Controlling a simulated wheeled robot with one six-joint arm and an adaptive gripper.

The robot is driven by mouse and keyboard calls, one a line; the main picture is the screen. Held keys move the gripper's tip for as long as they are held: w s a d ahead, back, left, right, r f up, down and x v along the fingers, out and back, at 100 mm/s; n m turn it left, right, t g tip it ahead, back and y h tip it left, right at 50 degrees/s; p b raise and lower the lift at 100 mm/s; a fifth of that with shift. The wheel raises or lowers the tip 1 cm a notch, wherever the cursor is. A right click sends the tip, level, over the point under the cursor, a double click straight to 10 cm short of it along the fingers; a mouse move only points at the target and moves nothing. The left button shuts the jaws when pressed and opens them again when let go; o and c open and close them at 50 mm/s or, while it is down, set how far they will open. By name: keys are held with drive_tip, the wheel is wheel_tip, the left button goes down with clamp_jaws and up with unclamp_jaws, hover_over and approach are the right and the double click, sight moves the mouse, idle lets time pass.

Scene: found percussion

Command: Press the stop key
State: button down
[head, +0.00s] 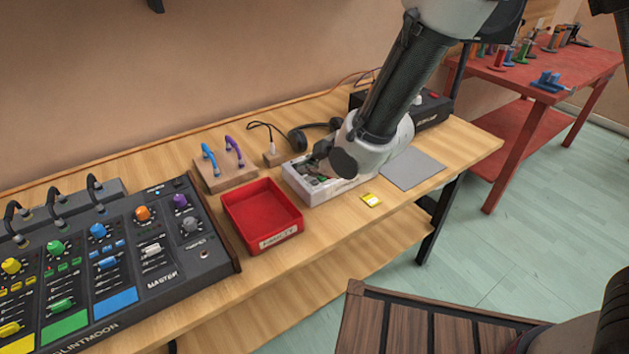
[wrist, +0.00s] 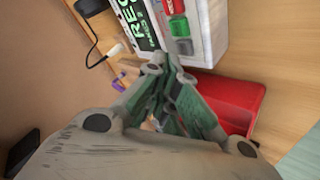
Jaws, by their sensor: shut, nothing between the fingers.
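A white recorder box (head: 332,193) stands on the wooden table. In the wrist view the recorder (wrist: 209,30) has a dark screen with green lettering and a row of keys. A red key (wrist: 173,6), a green key (wrist: 179,27) and a grey key (wrist: 184,46) show there. I cannot read which is the stop key. My gripper (wrist: 164,62) is shut and empty, its tips beside the grey key's end of the recorder in that view. I cannot tell whether they touch. In the head view my arm hides part of the recorder.
A red tray (head: 262,214) stands left of the recorder, and a mixer (head: 190,262) is farther left. A wooden block (head: 226,177) holds blue and purple hooked pieces. Headphones (head: 298,140) lie behind.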

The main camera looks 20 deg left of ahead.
drive_tip(key=shift+f, duration=0.1)
drive_tip(key=shift+f, duration=0.35)
drive_tip(key=shift+f, duration=0.35)
idle(0.5)
drive_tip(key=shift+r, duration=0.8)
drive_tip(key=shift+r, duration=0.1)
wheel_tip(320, 180, up, 5)
drive_tip(key=shift+f, duration=0.1)
idle(0.5)
